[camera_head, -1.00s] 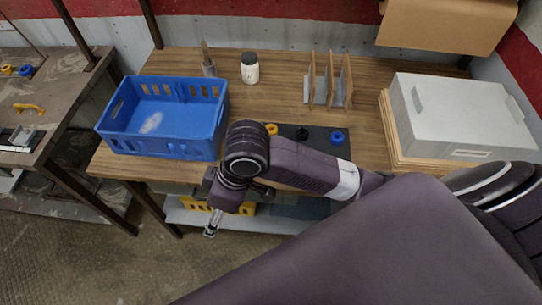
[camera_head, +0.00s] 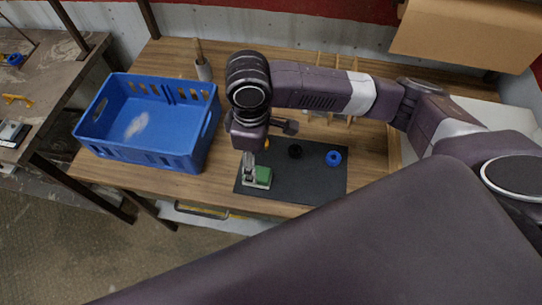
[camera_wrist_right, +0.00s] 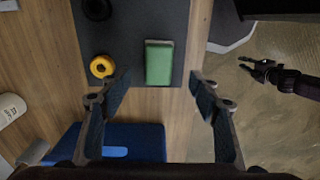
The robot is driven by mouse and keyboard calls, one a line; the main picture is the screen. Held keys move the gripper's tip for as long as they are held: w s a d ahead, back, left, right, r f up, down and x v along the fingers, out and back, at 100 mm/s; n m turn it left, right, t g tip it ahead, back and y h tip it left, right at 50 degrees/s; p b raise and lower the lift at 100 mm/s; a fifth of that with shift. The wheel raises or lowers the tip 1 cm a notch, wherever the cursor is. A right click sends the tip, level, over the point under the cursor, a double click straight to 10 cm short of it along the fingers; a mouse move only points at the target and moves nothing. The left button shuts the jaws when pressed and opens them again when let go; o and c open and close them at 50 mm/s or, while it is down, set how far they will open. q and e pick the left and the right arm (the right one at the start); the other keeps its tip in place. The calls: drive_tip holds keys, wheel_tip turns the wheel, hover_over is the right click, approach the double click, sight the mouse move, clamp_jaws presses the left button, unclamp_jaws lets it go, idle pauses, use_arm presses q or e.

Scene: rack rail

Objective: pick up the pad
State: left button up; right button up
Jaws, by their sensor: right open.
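The green pad (camera_head: 264,174) is a small block on the left front part of a dark mat (camera_head: 305,187). In the right wrist view the pad (camera_wrist_right: 159,63) lies on the mat near its edge, ahead of my fingers. My right gripper (camera_head: 257,180) points down over the pad and hides part of it in the head view. In the wrist view the right gripper (camera_wrist_right: 160,82) is open and empty, with one finger to each side of the pad's line.
A blue crate (camera_head: 180,155) stands left of the mat. A black ring (camera_head: 295,152), a blue ring (camera_head: 333,158) and an orange ring (camera_wrist_right: 102,66) lie on the mat. A pencil cup (camera_head: 204,70) and a wooden rack stand behind. My arm partly hides the grey case at right.

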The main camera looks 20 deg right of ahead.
sight(264, 174)
drive_tip(key=shift+w+d+f, duration=0.1)
drive_tip(key=shift+w+d, duration=0.1)
drive_tip(key=shift+d, duration=0.15)
drive_tip(key=shift+f, duration=0.35)
drive_tip(key=f, duration=0.2)
drive_tip(key=a+f+p, duration=0.1)
drive_tip(key=shift+s+f+p, duration=0.2)
drive_tip(key=shift+f+p, duration=0.1)
drive_tip(key=shift+f, duration=0.1)
drive_tip(key=shift+w+d+f, duration=0.1)
drive_tip(key=shift+d+f, duration=0.1)
drive_tip(key=shift+f, duration=1.25)
drive_tip(key=c, duration=0.4)
use_arm(q)
drive_tip(key=shift+a+r, duration=0.4)
drive_tip(key=shift+r, duration=0.45)
use_arm(e)
drive_tip(key=c, duration=0.9)
use_arm(q)
drive_tip(key=shift+s, duration=0.1)
use_arm(e)
drive_tip(key=shift+r, duration=0.2)
